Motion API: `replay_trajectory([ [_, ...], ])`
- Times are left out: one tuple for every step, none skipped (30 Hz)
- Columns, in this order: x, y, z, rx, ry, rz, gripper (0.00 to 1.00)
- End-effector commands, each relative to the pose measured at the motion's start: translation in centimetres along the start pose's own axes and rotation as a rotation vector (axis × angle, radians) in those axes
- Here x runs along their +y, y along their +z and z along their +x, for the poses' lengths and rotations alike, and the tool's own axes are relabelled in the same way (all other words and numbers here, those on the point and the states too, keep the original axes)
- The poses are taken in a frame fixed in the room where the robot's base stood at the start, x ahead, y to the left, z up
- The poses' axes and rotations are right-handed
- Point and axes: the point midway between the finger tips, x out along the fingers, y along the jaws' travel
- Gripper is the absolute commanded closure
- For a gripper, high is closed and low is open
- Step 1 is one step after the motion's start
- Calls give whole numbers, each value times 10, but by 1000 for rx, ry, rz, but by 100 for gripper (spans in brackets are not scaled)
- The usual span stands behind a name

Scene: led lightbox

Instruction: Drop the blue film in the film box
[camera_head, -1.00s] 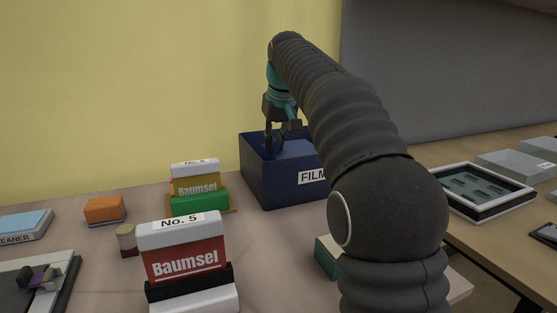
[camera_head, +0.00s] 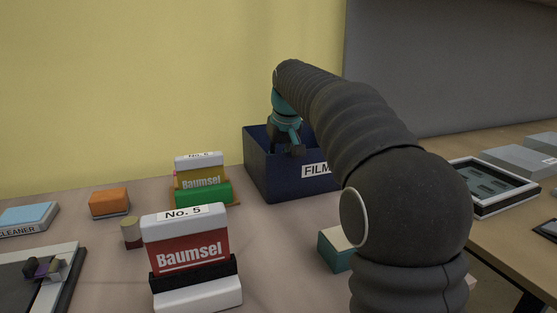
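The film box (camera_head: 288,182) is a dark blue open bin labelled FILM, standing at the back of the table near the yellow wall. My arm reaches over from the right, and my gripper (camera_head: 290,148) points down into the mouth of the box. Its fingertips are partly hidden behind the box's front wall, so I cannot tell whether they are apart or together. No blue film shows; the inside of the box is mostly hidden by its front wall and my arm.
Two Baumsel boxes stand in holders, No. 5 (camera_head: 187,246) in front and a yellow one (camera_head: 200,176) behind. A teal-sided box (camera_head: 334,250) sits beside my arm. A framed tray (camera_head: 489,187) lies right.

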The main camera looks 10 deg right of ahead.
Motion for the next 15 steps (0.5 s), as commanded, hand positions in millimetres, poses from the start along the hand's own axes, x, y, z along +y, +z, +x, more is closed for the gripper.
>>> replay_trajectory([
  [0, 1, 2, -1, 0, 0, 100],
  [0, 1, 3, -1, 0, 0, 100],
  [0, 2, 4, -1, 0, 0, 100],
  [0, 2, 5, -1, 0, 0, 100],
  [0, 2, 5, -1, 0, 0, 100],
  [0, 2, 6, -1, 0, 0, 100],
  [0, 3, 7, -1, 0, 0, 100],
  [0, 3, 8, -1, 0, 0, 100],
  [0, 3, 9, -1, 0, 0, 100],
  [0, 4, 9, 0, 0, 0, 100],
  [0, 4, 10, 0, 0, 0, 100],
  [0, 4, 10, 0, 0, 0, 100],
  [0, 4, 10, 0, 0, 0, 100],
  [0, 4, 10, 0, 0, 0, 100],
  [0, 4, 10, 0, 0, 0, 77],
])
